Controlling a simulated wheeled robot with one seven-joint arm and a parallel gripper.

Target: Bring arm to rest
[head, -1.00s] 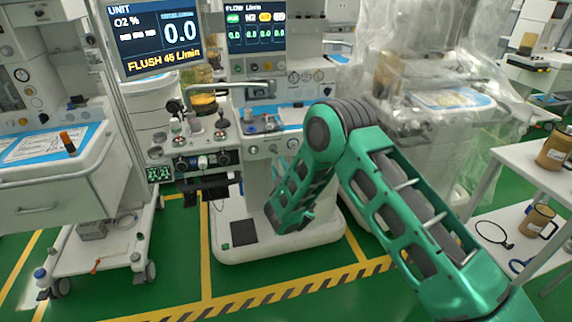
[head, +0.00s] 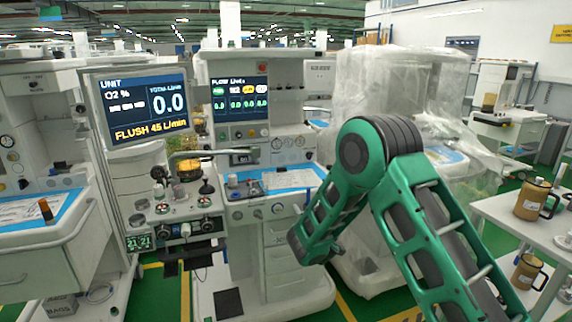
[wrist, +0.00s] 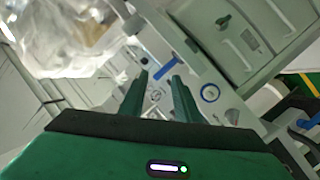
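My green arm (head: 440,235) rises from the lower right of the head view to a dark elbow joint, then bends down and left. Its lower link ends in front of the right side of an anaesthesia cart (head: 290,255). My gripper cannot be made out in the head view. In the wrist view, my gripper (wrist: 160,78) has its two green fingers apart with nothing between them. Pale, tilted equipment with a blue lever and a blue ring lies beyond the fingertips.
A screen (head: 140,107) stands left of the cart. A plastic-draped machine (head: 400,100) is behind my arm. A white side table (head: 510,225) with brown jugs (head: 535,199) stands at the right. Another cart with a blue mat (head: 25,212) is at the left.

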